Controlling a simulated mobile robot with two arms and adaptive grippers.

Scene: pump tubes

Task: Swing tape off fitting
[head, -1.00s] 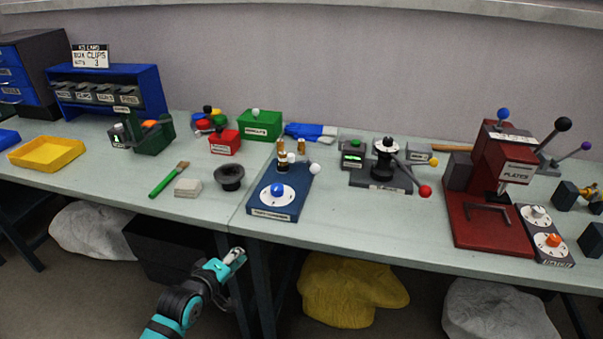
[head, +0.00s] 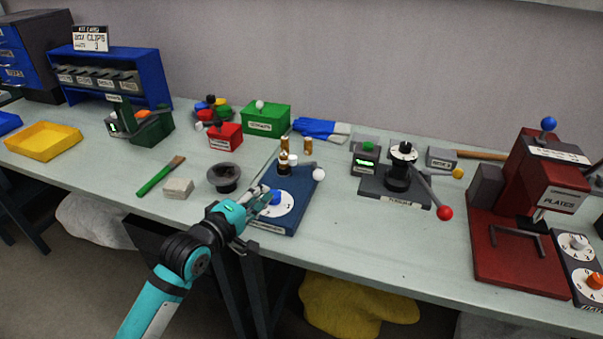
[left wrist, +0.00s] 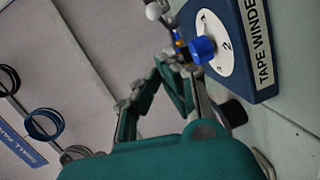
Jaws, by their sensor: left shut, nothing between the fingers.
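The blue tape winder (head: 301,214) stands on the bench with a white numbered dial and a blue knob (head: 275,197). A lever ending in a white ball (head: 319,174) lies at its far right; the ball also shows in the left wrist view (left wrist: 153,11). Brass-coloured upright pieces (head: 284,163) and a small white cap (head: 293,159) stand at its back. Tape and fitting are too small to tell apart. My left gripper (head: 268,197) is shut and empty, overlapping the dial's left side in the head view. In the left wrist view, the knob (left wrist: 202,50) is just beyond the fingers. My right gripper is out of view.
A dark round cup (head: 224,178) and pale block (head: 178,188) stand left of the winder. A dark machine with a red-ball lever (head: 445,213) stands right, then a red press (head: 520,262).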

